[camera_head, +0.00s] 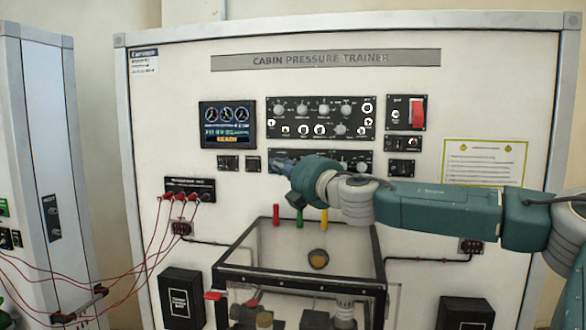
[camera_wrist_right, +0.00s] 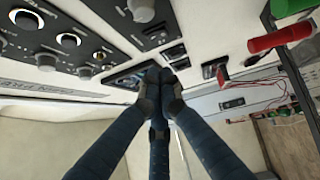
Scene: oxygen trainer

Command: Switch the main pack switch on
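The cabin pressure trainer panel (camera_head: 180,75) stands upright in front of me. I cannot read which switch is the main pack switch. Two small dark switch plates, a left one (camera_head: 228,163) and a right one (camera_head: 253,164), sit below the display. My right gripper (camera_head: 280,165) is just right of them, in front of the lower knob panel's left end. In the right wrist view the gripper's fingers (camera_wrist_right: 161,80) meet at their tips, with nothing seen between them. Small switch plates (camera_wrist_right: 174,52) show just beyond the tips; contact cannot be told. My left gripper is out of view.
The lit display (camera_head: 228,124), upper knob panel (camera_head: 320,118) and red guarded switch (camera_head: 417,112) are above. Red cables (camera_head: 160,225) hang from a jack plate (camera_head: 190,189) at lower left. A clear-walled box (camera_head: 300,285) juts out below the gripper. Another cabinet (camera_head: 48,150) stands left.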

